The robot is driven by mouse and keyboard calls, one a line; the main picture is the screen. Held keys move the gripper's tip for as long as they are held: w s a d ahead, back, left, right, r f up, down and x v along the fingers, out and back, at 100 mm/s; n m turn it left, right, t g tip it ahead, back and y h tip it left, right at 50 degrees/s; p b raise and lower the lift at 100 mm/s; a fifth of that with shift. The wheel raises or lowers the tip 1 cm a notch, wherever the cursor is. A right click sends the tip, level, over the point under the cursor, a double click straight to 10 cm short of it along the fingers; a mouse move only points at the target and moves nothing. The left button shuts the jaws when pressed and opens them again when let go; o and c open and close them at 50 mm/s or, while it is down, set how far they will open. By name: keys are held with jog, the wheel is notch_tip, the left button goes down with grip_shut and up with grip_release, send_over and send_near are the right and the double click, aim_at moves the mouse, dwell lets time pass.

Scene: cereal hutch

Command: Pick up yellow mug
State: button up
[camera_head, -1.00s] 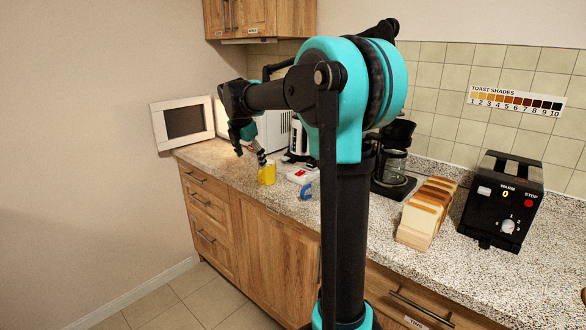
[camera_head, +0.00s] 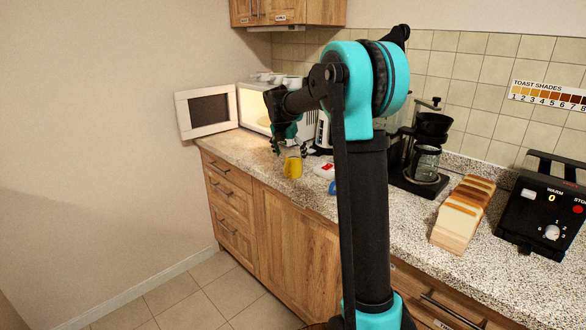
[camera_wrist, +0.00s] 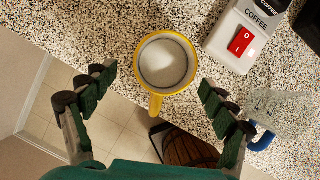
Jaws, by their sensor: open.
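The yellow mug (camera_head: 293,168) stands upright near the front edge of the speckled counter. In the wrist view the mug (camera_wrist: 184,84) is seen from above, with a pale inside and its handle pointing down the picture, toward my palm. My gripper (camera_head: 290,149) is open just above the mug. In the wrist view its two fingers (camera_wrist: 157,82) are spread on the left and right of the mug, with clear gaps on both sides. Neither finger visibly touches it.
A white coffee device with a red switch (camera_wrist: 240,42) lies right of the mug. A clear item with a blue handle (camera_wrist: 262,141) is close to the right finger. An open microwave (camera_head: 255,105) stands behind. The bread loaf (camera_head: 463,212) and toaster (camera_head: 545,215) are farther right.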

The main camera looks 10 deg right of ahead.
aim_at(294, 162)
jog(key=shift+w+d+x, duration=0.1)
jog(key=shift+d+x, duration=0.05)
jog(key=shift+x, duration=1.35)
jog(key=shift+w+d+x, duration=0.15)
jog(key=shift+d+x, duration=0.05)
jog(key=shift+x, duration=1.3)
jog(key=shift+r, duration=0.15)
jog(key=c, duration=1.6)
jog(key=shift+c, duration=0.4)
jog(key=shift+r, duration=0.25)
